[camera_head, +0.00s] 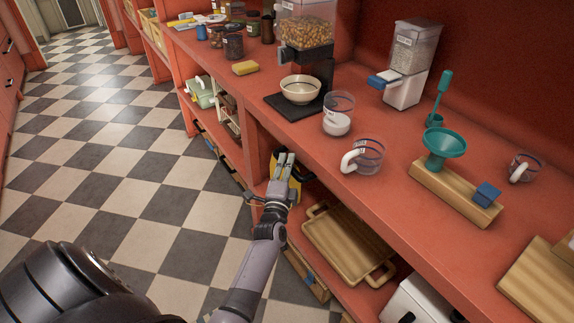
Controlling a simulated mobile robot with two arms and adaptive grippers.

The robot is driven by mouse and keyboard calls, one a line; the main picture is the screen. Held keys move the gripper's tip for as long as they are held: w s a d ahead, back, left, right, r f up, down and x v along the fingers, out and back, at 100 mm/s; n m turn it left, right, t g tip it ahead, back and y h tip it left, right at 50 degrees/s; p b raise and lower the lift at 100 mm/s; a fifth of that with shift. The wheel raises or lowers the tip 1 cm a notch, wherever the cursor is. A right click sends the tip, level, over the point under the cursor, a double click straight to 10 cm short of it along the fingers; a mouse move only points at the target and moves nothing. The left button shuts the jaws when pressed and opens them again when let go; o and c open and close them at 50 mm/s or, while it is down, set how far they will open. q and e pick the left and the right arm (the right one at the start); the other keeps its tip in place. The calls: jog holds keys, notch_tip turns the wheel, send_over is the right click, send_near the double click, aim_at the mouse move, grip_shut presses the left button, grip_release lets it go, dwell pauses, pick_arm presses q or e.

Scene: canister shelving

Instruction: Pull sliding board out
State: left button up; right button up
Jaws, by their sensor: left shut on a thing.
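My left gripper (284,160) reaches to the front edge of the counter, at the opening of the lower shelf. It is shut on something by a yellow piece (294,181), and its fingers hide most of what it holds. I cannot tell for sure which thing is the sliding board. A wooden board with two end handles (345,243) lies on the lower shelf, right of the gripper and apart from its fingers. My right gripper is not in view.
The red counter (300,130) holds a glass measuring cup (368,158), a jar of white powder (338,114), a bowl (300,90) under a dispenser and a teal funnel (443,145) on a wooden stand. The checkered floor (120,150) at left is clear.

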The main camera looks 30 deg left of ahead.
pick_arm(q)
grip_shut()
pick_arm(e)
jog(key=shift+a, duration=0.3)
pick_arm(q)
jog(key=shift+s, duration=0.1)
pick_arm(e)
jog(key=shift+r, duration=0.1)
pick_arm(q)
jog(key=shift+s+a+p, duration=0.15)
jog(key=shift+s+p, duration=0.15)
jog(key=shift+p, duration=0.05)
jog(key=s+a+p, duration=0.3)
jog(key=s+a, duration=0.2)
jog(key=s, duration=0.8)
jog(key=s+a+p, duration=0.4)
jog(key=s+a, duration=0.2)
jog(key=s, duration=0.8)
jog(key=shift+a+f, duration=0.15)
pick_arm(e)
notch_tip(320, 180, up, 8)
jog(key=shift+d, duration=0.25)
pick_arm(q)
jog(key=shift+s, duration=0.15)
